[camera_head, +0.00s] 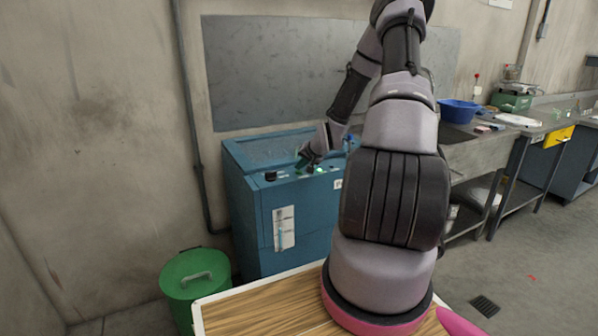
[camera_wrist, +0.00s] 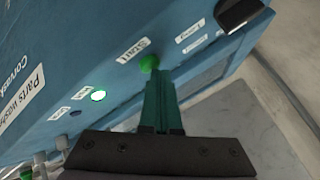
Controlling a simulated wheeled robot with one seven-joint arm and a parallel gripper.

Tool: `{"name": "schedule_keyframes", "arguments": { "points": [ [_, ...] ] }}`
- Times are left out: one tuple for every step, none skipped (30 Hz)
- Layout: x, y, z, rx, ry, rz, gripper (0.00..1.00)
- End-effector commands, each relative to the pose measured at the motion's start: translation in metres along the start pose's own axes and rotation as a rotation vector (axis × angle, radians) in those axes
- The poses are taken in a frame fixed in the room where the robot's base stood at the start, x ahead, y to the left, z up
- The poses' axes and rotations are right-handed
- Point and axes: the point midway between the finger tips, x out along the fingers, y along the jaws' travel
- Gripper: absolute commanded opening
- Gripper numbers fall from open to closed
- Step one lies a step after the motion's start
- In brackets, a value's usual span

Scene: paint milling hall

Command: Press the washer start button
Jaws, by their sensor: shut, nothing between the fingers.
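The washer is a blue cabinet (camera_head: 245,215) against the back wall; my arm reaches over to its control panel. In the wrist view, the round green start button (camera_wrist: 149,63) sits beside a white label reading "Start". My gripper (camera_wrist: 156,74) is shut, with its green fingers together and empty. The fingertips are right at the button and overlap its lower edge; I cannot tell whether they touch it or whether it is pushed in. In the head view my gripper (camera_head: 302,161) is small above the panel.
A black knob (camera_wrist: 238,14) stands out at the panel's upper right in the wrist view. A green lidded bin (camera_head: 195,285) stands left of the washer. A wooden-topped surface (camera_head: 260,312) is in front. A sink bench with a blue bowl (camera_head: 459,111) is at right.

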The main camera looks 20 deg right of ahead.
Motion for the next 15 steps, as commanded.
{"name": "schedule_keyframes", "arguments": {
  "points": [
    [-0.001, -0.001, -0.001, 0.0, 0.0, 0.0, 0.0],
    [-0.002, -0.002, -0.001, 0.0, 0.0, 0.0, 0.0],
    [-0.004, -0.003, -0.003, 0.0, 0.0, 0.0, 0.0],
    [-0.005, -0.003, -0.003, 0.0, 0.0, 0.0, 0.0],
    [-0.006, -0.004, -0.004, 0.0, 0.0, 0.0, 0.0],
    [-0.007, -0.005, -0.005, 0.0, 0.0, 0.0, 0.0],
    [-0.009, -0.006, -0.006, 0.0, 0.0, 0.0, 0.0],
    [-0.01, -0.007, -0.007, -0.001, 0.001, 0.0, 0.0],
    [-0.011, -0.008, -0.008, -0.001, 0.001, 0.0, 0.0],
    [-0.011, -0.008, -0.008, -0.001, 0.0, 0.0, 0.0],
    [-0.011, -0.008, -0.008, -0.001, 0.0, 0.0, 0.0],
    [-0.012, -0.008, -0.008, 0.0, 0.0, 0.0, 0.0],
    [-0.012, -0.008, -0.008, 0.0, 0.0, 0.0, 0.0],
    [-0.011, -0.008, -0.008, 0.0, 0.0, 0.0, 0.0],
    [-0.011, -0.008, -0.008, 0.0, 0.0, 0.0, 0.0]
  ]
}}
